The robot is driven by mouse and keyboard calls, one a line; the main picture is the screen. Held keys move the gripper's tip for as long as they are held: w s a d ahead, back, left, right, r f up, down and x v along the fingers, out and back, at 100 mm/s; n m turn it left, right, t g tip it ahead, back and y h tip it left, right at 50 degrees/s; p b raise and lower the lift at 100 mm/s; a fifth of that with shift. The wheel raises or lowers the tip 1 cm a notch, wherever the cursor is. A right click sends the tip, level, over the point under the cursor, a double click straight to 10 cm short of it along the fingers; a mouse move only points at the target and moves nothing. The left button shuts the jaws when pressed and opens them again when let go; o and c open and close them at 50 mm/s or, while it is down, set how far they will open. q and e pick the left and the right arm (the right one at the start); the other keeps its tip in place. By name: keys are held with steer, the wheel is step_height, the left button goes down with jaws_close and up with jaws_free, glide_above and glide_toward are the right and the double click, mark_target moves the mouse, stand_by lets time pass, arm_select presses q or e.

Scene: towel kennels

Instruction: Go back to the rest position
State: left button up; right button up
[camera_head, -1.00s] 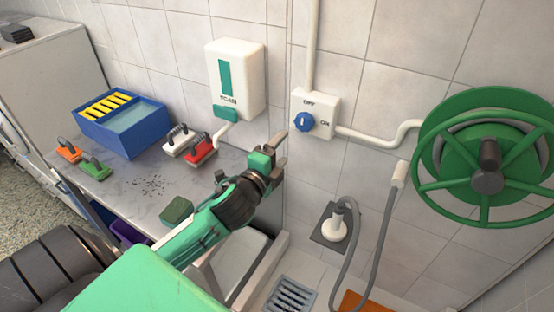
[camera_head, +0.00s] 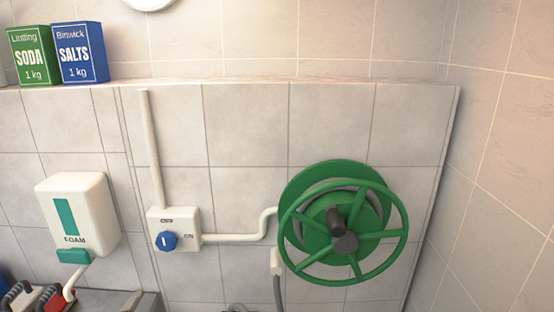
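The green hose reel (camera_head: 370,254) is mounted on the wall to the right of the box. A pale pipe (camera_head: 235,238) runs from the box to the reel.
A white foam dispenser (camera_head: 92,212) hangs at the left above the counter's edge (camera_head: 115,301). A red-based brush (camera_head: 52,300) is cut off at lower left. A soda box (camera_head: 34,56) and a salts box (camera_head: 80,53) stand on the ledge (camera_head: 230,84).

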arm_select(q)
steer(key=s+d+f+n+g+h, duration=0.1)
steer(key=s+d+f+n+g, duration=0.25)
steer(key=s+f, duration=0.3)
steer(key=s+d+f+n+g, duration=0.2)
steer(key=s+f+n+g, duration=0.25)
steer(key=s, duration=0.35)
steer(key=s+d+f+n+g+h, duration=0.1)
steer(key=s+d+f+n+g, duration=0.25)
steer(key=s+f, duration=0.35)
step_height(320, 180, down, 32)
steer(key=s+g, duration=0.2)
steer(key=s+a+f, duration=0.2)
steer(key=s+f, duration=0.7)
steer(key=s+a+f, duration=0.2)
steer(key=s+f, duration=0.7)
steer(key=shift+s+g, duration=0.3)
steer(key=shift+g, duration=0.15)
